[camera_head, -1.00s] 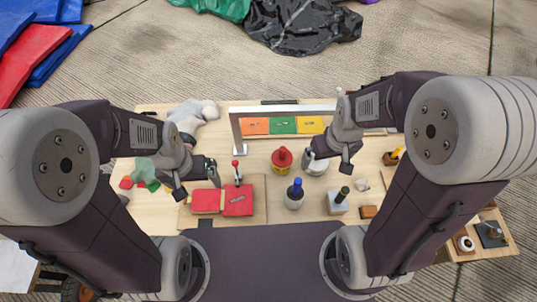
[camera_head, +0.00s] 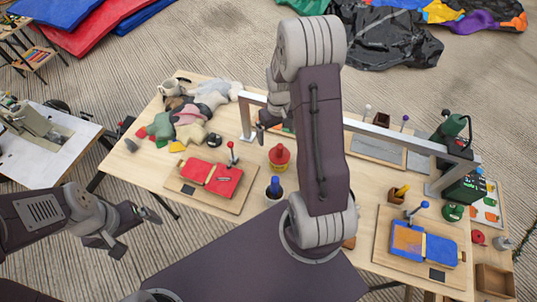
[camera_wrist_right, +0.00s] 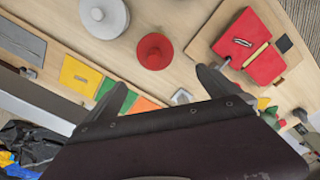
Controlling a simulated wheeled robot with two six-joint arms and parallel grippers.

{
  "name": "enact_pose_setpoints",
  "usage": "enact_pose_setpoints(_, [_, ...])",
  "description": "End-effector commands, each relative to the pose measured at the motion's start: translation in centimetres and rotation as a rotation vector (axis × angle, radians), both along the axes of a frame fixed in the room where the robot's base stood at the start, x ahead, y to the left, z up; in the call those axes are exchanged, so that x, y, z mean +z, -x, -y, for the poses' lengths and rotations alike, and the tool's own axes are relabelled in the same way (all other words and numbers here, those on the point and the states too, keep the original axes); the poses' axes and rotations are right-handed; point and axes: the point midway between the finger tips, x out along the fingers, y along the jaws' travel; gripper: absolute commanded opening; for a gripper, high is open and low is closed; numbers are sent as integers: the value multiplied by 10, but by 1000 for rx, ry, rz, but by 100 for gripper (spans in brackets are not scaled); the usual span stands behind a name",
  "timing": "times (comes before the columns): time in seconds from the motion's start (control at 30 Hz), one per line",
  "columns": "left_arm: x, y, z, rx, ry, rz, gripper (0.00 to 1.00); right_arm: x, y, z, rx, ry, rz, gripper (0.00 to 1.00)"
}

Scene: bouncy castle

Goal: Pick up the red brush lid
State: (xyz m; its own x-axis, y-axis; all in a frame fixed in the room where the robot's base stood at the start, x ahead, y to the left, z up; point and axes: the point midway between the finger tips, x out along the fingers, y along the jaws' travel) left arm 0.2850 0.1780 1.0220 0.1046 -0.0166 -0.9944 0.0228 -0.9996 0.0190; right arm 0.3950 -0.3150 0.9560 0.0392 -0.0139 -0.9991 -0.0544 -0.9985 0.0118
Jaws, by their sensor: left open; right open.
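The red brush lid (camera_head: 279,154) sits upright on a round pot with a yellow lower part, near the middle of the table. It also shows as a round red top in the right wrist view (camera_wrist_right: 154,51). My right gripper (camera_wrist_right: 162,86) is open and empty, its fingers spread either side of the lid in the picture but apart from it. In the head view my right arm hides part of that gripper, which is just behind and left of the lid. My left gripper (camera_head: 136,232) is open and empty, off the table's front left edge.
A red hinged box on a board (camera_head: 212,178) lies left of the lid. A blue-topped brush pot (camera_head: 274,187) stands in front. A metal frame (camera_head: 390,136) spans the back. Soft toys (camera_head: 190,115) lie back left.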

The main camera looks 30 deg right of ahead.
Motion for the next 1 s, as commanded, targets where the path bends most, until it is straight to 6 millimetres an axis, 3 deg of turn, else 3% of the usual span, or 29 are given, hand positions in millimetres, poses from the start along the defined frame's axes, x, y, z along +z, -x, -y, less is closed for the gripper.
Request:
enact_pose_setpoints(0.2, [-3, 0, 0, 0, 0, 0, 97, -18, 16, 14, -53, -16, -40, 100])
enact_pose_setpoints(0.37, [-2, 0, 0, 0, 0, 0, 97, -20, 17, 15, -58, -16, -39, 100])
enact_pose_setpoints(0.57, [1, 0, 0, 0, 0, 0, 97, -50, 17, 14, -57, -17, -41, 100])
enact_pose_setpoints(0.77, [2, 0, 0, 0, 0, 0, 97, -59, 16, 13, -56, -16, -40, 100])
enact_pose_setpoints(1.0, [9, 0, 0, 0, 0, 0, 97, -100, 15, 7, -56, -18, -41, 100])
